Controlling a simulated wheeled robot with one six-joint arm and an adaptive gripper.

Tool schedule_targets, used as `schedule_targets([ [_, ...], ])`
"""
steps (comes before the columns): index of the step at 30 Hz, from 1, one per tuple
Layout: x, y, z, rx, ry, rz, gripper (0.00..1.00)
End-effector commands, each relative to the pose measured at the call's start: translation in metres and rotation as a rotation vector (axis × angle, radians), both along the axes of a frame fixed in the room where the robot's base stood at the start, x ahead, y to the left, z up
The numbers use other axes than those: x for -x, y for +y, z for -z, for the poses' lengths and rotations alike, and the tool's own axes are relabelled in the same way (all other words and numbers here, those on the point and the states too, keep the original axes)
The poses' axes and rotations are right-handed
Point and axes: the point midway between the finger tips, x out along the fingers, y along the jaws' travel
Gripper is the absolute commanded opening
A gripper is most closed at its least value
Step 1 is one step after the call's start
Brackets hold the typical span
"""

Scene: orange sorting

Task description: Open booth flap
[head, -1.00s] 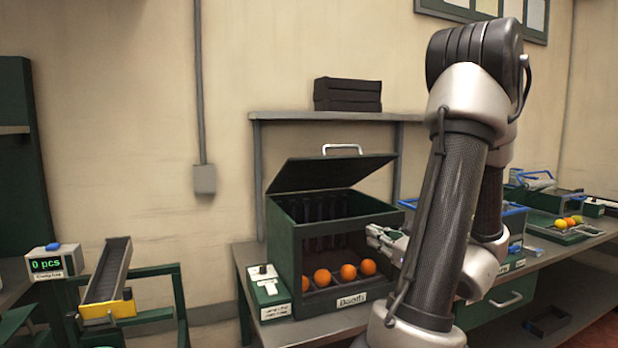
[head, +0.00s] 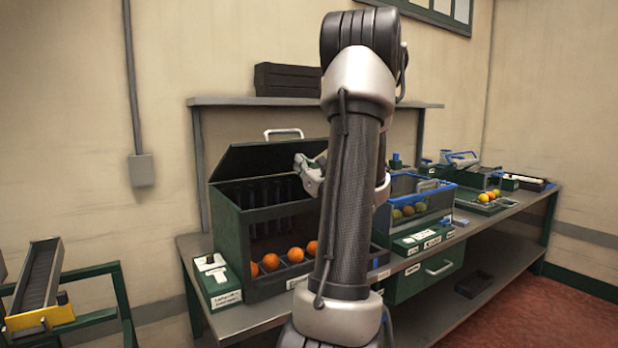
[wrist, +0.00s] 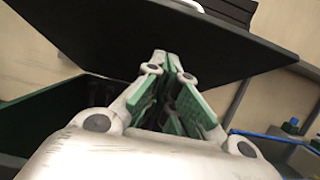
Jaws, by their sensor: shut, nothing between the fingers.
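The dark booth flap (head: 250,158) is raised and tilted above the green booth (head: 228,240), with a gap below its front edge. Its light handle (head: 283,133) stands on top. My gripper (head: 300,160) is at the flap's right part, above the booth. In the wrist view the closed green-padded fingers (wrist: 166,58) point at the dark flap (wrist: 100,35), which spans the upper picture. I cannot tell whether the fingertips touch the flap. My arm hides the booth's right side.
Oranges (head: 296,255) lie in the booth's front compartments. A green switch box (head: 215,280) stands left of the booth. A blue-rimmed basket of fruit (head: 410,208) stands to the right on the bench. A shelf (head: 230,101) with a black box (head: 288,79) is behind.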

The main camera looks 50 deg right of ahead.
Motion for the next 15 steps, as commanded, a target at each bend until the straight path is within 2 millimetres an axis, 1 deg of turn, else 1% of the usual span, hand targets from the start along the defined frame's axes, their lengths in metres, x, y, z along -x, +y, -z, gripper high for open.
schedule_targets([
  [1, -0.003, 0.000, -0.007, 0.003, 0.000, 0.000, 0.00],
  [3, -0.006, -0.001, -0.013, 0.002, 0.001, -0.001, 0.00],
  [6, -0.009, -0.002, -0.018, 0.001, 0.001, -0.001, 0.00],
  [15, -0.010, -0.002, -0.020, 0.000, 0.002, 0.000, 0.00],
])
